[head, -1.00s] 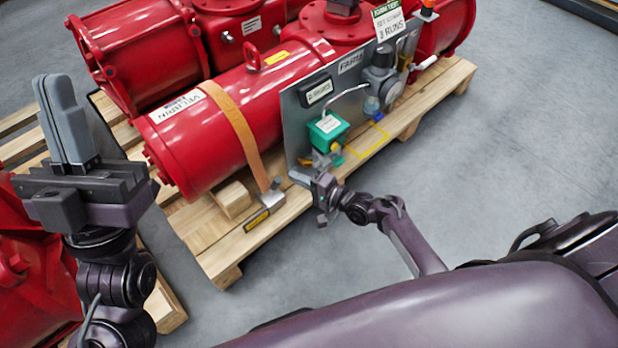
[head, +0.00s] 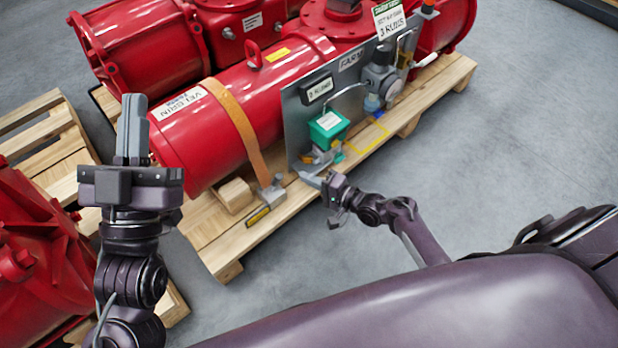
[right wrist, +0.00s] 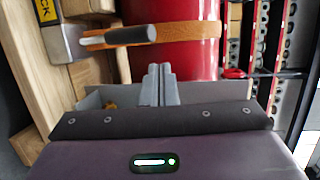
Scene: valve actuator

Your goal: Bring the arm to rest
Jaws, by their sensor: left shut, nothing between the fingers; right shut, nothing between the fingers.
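My left gripper (head: 132,130) stands upright at the left of the head view, its grey fingers together and empty. It shows in front of the end of the red actuator cylinder. My right gripper (head: 308,177) is low beside the front edge of the pallet, near the bottom of the grey panel. In the right wrist view its fingers (right wrist: 159,84) are together with nothing between them. Beyond them are the red cylinder (right wrist: 171,75) and the orange strap (right wrist: 190,33).
The red actuator (head: 215,128) lies strapped on a wooden pallet (head: 208,238). Its grey panel (head: 297,125) carries a green box (head: 328,128) and gauges. Another red actuator (head: 140,50) lies behind, and one (head: 40,250) stands at left. Grey floor (head: 500,140) is clear at right.

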